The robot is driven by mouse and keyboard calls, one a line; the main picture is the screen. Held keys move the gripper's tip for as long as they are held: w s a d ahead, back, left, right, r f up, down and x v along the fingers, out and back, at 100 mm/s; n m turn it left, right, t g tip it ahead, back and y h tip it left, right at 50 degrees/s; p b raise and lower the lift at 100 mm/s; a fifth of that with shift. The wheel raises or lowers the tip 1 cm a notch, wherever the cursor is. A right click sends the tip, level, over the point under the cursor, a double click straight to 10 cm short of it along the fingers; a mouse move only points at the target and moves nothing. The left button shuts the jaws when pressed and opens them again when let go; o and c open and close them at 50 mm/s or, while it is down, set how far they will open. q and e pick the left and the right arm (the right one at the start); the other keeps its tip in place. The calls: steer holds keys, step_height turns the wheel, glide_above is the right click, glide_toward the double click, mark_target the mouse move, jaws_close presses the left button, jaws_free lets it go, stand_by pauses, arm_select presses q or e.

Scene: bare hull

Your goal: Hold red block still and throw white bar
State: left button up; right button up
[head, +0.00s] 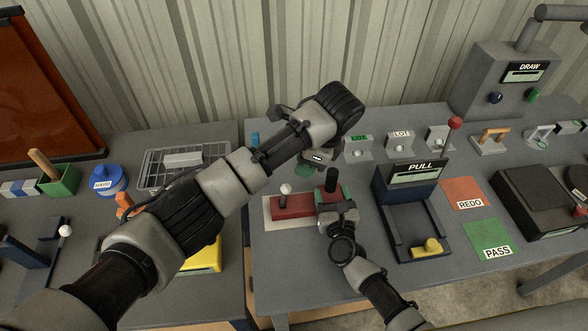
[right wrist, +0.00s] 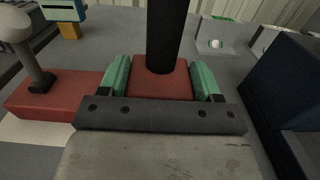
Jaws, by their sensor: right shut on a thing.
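A red block (head: 293,206) sits on a pale plate on the table. A lever with a white knob (head: 286,188) rises from its left part; the right wrist view shows this lever (right wrist: 38,62) standing nearly upright. A black post (right wrist: 164,35) stands on the red part (right wrist: 163,82) between my right gripper's green fingers. My right gripper (head: 334,203) is shut on that red part, one finger on each side. My left gripper (head: 304,168) hangs above and behind the red block, apart from the lever; its jaw opening is hidden by the wrist and arm.
A dark PULL unit (head: 384,195) stands close right of the red block. Behind it are the LOT boxes (head: 399,143). A wire basket (head: 152,162) and a yellow object (head: 207,258) lie left, partly behind my left arm. REDO (head: 463,193) and PASS (head: 487,239) pads lie further right.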

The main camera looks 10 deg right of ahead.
arm_select(q)
steer(key=f+h, duration=0.1)
steer(key=s+a+f+h, duration=0.1)
steer(key=shift+a+f+g+h, duration=0.1)
steer(key=shift+g+h, duration=0.2)
steer(key=shift+h, duration=0.1)
jaws_close()
arm_select(e)
steer(key=shift+d, duration=0.1)
arm_select(q)
steer(key=n+t+h, duration=0.4)
steer(key=h, duration=0.4)
glide_toward(283, 194)
steer(key=x, duration=0.4)
steer(key=shift+d, duration=0.5)
steer(key=shift+w+d+f, duration=0.25)
steer(key=shift+d, duration=0.05)
